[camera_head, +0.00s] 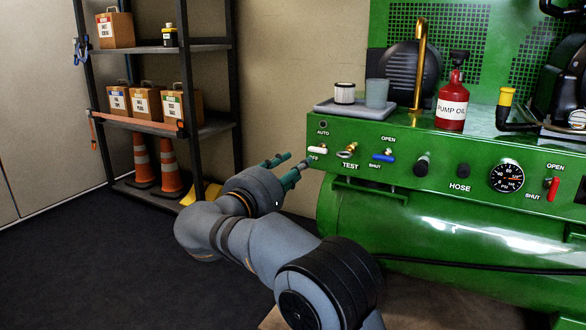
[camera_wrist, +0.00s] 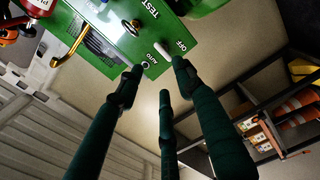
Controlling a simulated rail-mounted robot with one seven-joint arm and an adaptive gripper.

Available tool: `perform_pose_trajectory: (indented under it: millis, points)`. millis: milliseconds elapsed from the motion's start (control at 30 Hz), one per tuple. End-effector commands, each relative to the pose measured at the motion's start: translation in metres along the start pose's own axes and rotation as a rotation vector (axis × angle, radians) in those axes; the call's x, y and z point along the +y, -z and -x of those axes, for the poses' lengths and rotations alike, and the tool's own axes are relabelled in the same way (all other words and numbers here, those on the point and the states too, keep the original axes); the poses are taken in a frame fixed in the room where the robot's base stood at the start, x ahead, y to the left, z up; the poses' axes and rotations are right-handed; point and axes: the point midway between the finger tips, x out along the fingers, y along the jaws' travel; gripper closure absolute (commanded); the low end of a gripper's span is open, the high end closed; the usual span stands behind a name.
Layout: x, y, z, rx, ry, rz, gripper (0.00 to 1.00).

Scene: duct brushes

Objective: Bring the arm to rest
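My gripper (camera_head: 294,165) is at the left front edge of the green machine's panel (camera_head: 420,160), with dark green fingers pointing at it. In the wrist view the fingers of my gripper (camera_wrist: 158,76) are spread apart with nothing between them, so it is open. A white-tipped toggle (camera_head: 317,149) by the AUTO and OFF labels is just beyond the fingertips. The toggle also shows in the wrist view (camera_wrist: 162,48), near the right fingertip. I cannot tell whether a finger touches it. My arm is stretched out low in front of the machine.
The panel carries a TEST knob (camera_head: 347,152), a blue lever (camera_head: 383,155), a gauge (camera_head: 507,177) and a red lever (camera_head: 552,188). A grey tray (camera_head: 333,109) and a red pump oil bottle (camera_head: 452,100) stand on top. A shelf rack (camera_head: 181,48) stands left. Dark floor is clear at left.

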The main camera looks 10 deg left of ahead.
Motion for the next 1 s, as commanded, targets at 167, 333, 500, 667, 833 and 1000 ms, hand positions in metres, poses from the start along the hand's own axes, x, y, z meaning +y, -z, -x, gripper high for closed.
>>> perform_pose_trajectory:
  millis: [167, 333, 500, 667, 833, 1000]
  points:
    - [0.000, 0.000, 0.000, 0.000, 0.000, 0.000, 0.64]
    - [0.000, 0.000, -0.004, -0.001, 0.000, 0.001, 0.64]
    - [0.000, -0.001, -0.025, -0.003, -0.001, 0.001, 0.64]
    - [-0.001, -0.001, -0.056, -0.005, 0.000, 0.000, 0.64]
    - [-0.001, 0.000, -0.088, -0.003, 0.000, 0.000, 0.64]
    - [0.000, 0.000, -0.112, -0.002, 0.000, -0.001, 0.64]
